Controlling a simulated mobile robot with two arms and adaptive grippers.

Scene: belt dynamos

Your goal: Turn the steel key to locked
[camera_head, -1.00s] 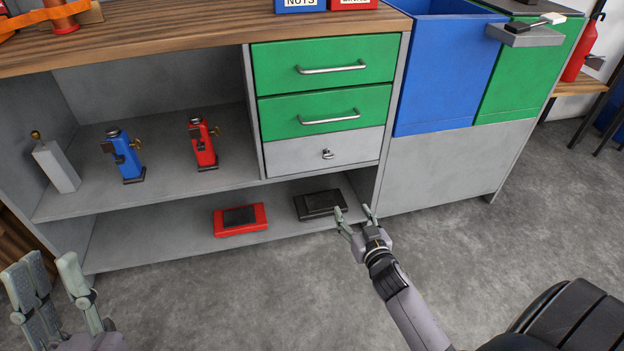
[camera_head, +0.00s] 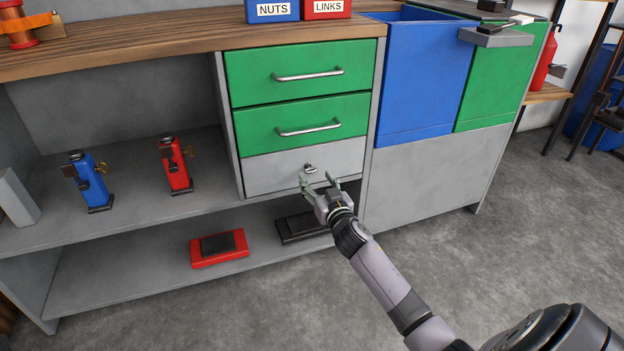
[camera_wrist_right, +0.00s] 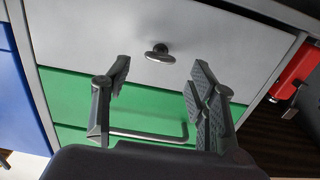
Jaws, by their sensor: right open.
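The steel key (camera_head: 310,168) sits in the lock on the grey bottom drawer (camera_head: 270,172) under two green drawers. It also shows in the right wrist view (camera_wrist_right: 160,53), upside down, beyond and between the fingertips. My right gripper (camera_head: 320,182) is open and empty, just below and in front of the key, apart from it as far as I can tell. Its two spread fingers show in the right wrist view (camera_wrist_right: 158,78). My left gripper is out of view.
Green drawers with bar handles (camera_head: 308,75) are above the key. A red box (camera_head: 219,248) and a black box (camera_head: 302,226) lie on the low shelf. Blue (camera_head: 88,182) and red (camera_head: 175,165) devices stand on the shelf to the left. The floor in front is clear.

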